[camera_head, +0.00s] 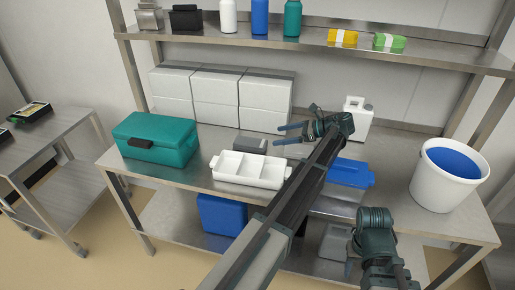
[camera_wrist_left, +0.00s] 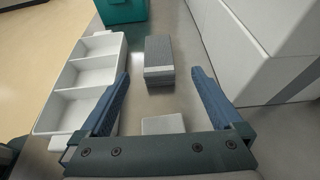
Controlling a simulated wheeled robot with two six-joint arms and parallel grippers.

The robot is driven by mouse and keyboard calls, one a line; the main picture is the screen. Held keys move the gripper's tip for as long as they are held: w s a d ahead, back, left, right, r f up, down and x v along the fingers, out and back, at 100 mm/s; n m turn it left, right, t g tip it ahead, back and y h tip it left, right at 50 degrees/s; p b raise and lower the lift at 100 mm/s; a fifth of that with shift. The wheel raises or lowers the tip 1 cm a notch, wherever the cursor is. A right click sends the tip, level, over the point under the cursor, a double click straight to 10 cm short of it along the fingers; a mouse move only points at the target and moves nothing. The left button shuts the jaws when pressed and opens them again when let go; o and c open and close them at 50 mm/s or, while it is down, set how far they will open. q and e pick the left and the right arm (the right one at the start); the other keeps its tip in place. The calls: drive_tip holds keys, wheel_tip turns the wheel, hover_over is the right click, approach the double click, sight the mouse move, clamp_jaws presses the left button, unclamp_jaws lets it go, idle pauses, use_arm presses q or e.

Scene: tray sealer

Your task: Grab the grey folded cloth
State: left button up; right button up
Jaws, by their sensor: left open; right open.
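The grey folded cloth (camera_head: 250,145) lies on the steel table behind the white compartment tray (camera_head: 222,168). In the left wrist view the cloth (camera_wrist_left: 158,58) is a grey block with a lighter band, ahead of the fingertips and between their lines. My left gripper (camera_head: 278,135) is open and empty, to the right of the cloth in the head view and apart from it. Its two blue fingers also show in the left wrist view (camera_wrist_left: 160,80). Of my right arm, only links show at the lower right; its fingers are not visible.
A teal box (camera_head: 155,140) stands left of the tray. White boxes (camera_head: 215,95) stand behind the cloth. A small pale block (camera_wrist_left: 163,124) lies between my left fingers' bases in the wrist view. A white bucket (camera_head: 432,185) stands at the right. A shelf (camera_head: 300,42) runs above.

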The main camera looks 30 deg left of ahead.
sight(253, 142)
use_arm(q)
drive_tip(key=b+x, duration=0.2)
drive_tip(key=x, duration=0.5)
drive_tip(key=shift+s+f+b, duration=0.1)
drive_tip(key=shift+f+b, duration=0.15)
drive_tip(key=shift+b, duration=0.15)
drive_tip(key=shift+s+a+f, duration=0.1)
drive_tip(key=shift+a, duration=0.55)
drive_tip(key=shift+s+a+f+b, duration=0.2)
drive_tip(key=shift+a+f+b, duration=0.15)
drive_tip(key=shift+a+b, duration=0.1)
drive_tip(key=b+x, duration=0.1)
drive_tip(key=x, duration=0.3)
drive_tip(key=shift+f+b, duration=0.15)
drive_tip(key=shift+b, duration=0.25)
drive_tip(key=c, duration=1.3)
